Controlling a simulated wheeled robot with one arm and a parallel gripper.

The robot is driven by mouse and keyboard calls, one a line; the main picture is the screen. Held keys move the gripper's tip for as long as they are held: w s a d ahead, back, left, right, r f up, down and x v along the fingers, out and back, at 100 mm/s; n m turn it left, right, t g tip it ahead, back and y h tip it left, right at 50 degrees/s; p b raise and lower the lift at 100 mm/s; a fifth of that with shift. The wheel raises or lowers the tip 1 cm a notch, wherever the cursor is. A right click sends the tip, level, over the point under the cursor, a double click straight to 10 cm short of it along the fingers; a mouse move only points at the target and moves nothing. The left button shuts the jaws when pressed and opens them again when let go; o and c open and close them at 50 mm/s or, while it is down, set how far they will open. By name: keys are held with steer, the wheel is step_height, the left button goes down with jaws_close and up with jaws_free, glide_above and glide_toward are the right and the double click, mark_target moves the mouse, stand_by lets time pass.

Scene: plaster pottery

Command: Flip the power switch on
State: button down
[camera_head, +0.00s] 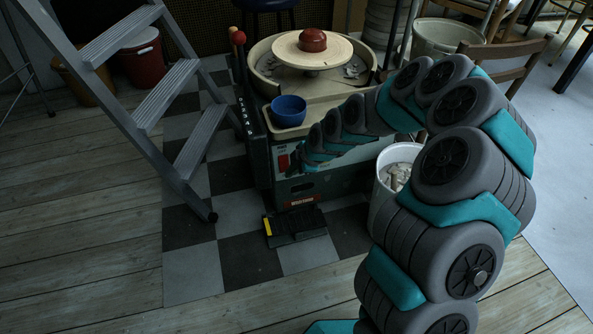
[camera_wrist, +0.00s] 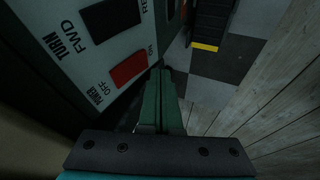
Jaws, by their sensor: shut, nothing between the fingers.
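The power switch (camera_wrist: 129,69) is a red rocker on the pale control panel of the pottery wheel, with OFF and ON printed beside its ends. In the head view, red shows on the front of the wheel (camera_head: 283,162). My gripper (camera_wrist: 163,72) is shut and empty, its green fingers side by side. In the wrist view the fingertips appear close to the ON end of the switch; I cannot tell whether they touch. In the head view my gripper (camera_head: 299,158) is at the wheel's front. Which side of the rocker is pressed is unclear.
A black turn switch (camera_wrist: 112,18) marked FWD and REV sits beside the power switch. A black foot pedal (camera_head: 296,226) lies on the checkered floor. A blue bowl (camera_head: 288,111) is on the wheel's tray. A stepladder (camera_head: 165,95) stands left and a white bucket (camera_head: 383,205) right.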

steer(key=shift+w+a+f, duration=0.15)
steer(key=shift+w+f, duration=0.05)
steer(key=shift+w, duration=0.3)
steer(key=shift+w+a+f, duration=0.1)
steer(key=shift+w+f, duration=0.05)
steer(key=shift+w, duration=0.3)
steer(key=shift+w+f+t+b, duration=0.2)
steer(key=shift+f+t+b, duration=0.15)
steer(key=shift+b, duration=0.6)
steer(key=shift+r+p, duration=0.25)
steer(key=shift+p, duration=0.1)
steer(key=shift+r, duration=0.8)
steer(key=shift+s, duration=0.1)
